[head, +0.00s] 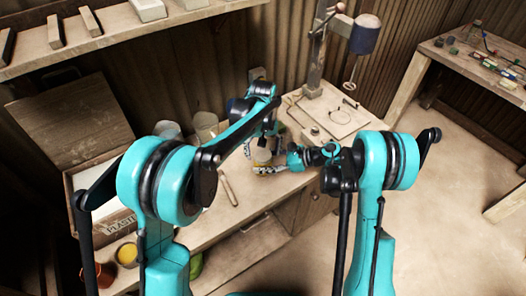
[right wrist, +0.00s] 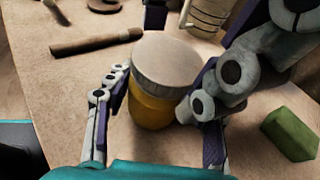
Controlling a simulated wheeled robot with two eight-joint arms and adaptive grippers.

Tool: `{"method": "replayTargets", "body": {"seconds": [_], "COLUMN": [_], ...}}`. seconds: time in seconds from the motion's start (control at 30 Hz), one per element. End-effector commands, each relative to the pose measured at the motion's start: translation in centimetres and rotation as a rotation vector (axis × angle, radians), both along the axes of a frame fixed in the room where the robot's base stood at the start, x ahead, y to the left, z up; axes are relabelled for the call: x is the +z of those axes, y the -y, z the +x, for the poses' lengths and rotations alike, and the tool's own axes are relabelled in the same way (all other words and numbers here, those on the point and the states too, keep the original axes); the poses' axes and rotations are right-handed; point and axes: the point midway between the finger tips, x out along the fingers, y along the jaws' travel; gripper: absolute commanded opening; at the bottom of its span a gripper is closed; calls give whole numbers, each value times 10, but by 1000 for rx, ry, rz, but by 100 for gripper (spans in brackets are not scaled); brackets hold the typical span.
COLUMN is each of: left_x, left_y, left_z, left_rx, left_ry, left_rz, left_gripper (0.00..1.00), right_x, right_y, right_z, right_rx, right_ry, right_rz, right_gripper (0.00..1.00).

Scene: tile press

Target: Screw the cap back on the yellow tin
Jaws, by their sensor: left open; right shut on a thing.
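The yellow tin (right wrist: 150,112) stands upright on the bench in the right wrist view, with a pale grey round cap (right wrist: 167,60) on its top. I cannot tell whether the cap is threaded on. In the head view the tin and cap (head: 262,156) are small and partly hidden by my grippers. My right gripper (right wrist: 158,92) is shut on the tin's body, a finger on each side; it also shows in the head view (head: 272,168). My left gripper (head: 268,130) is open, just above and behind the tin; its fingertips are hard to make out.
A wooden stick (right wrist: 96,42) lies beside the tin and a green block (right wrist: 290,133) at the right. A press (head: 340,112) stands at the back of the bench. Pale containers (head: 206,124) stand to the left. An open box (head: 100,215) is at the far left.

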Motion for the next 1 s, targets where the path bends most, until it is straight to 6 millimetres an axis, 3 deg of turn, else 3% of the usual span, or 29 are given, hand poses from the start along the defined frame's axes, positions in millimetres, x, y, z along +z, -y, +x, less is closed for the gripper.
{"method": "replayTargets", "body": {"seconds": [0.23,0.5,0.7,1.0], "left_x": [19,77,109,120], "left_y": [0,0,0,0], "left_z": [0,0,0,0], "left_rx": [0,0,0,0], "left_ry": [0,0,0,0], "left_rz": [0,0,0,0], "left_gripper": [75,75,75,75], "right_x": [0,0,0,0], "right_y": [0,0,0,0], "right_z": [0,0,0,0], "right_rx": [0,0,0,0], "right_ry": [0,0,0,0], "right_rz": [-1,-1,-1,0], "right_gripper": [0,0,0,0]}}
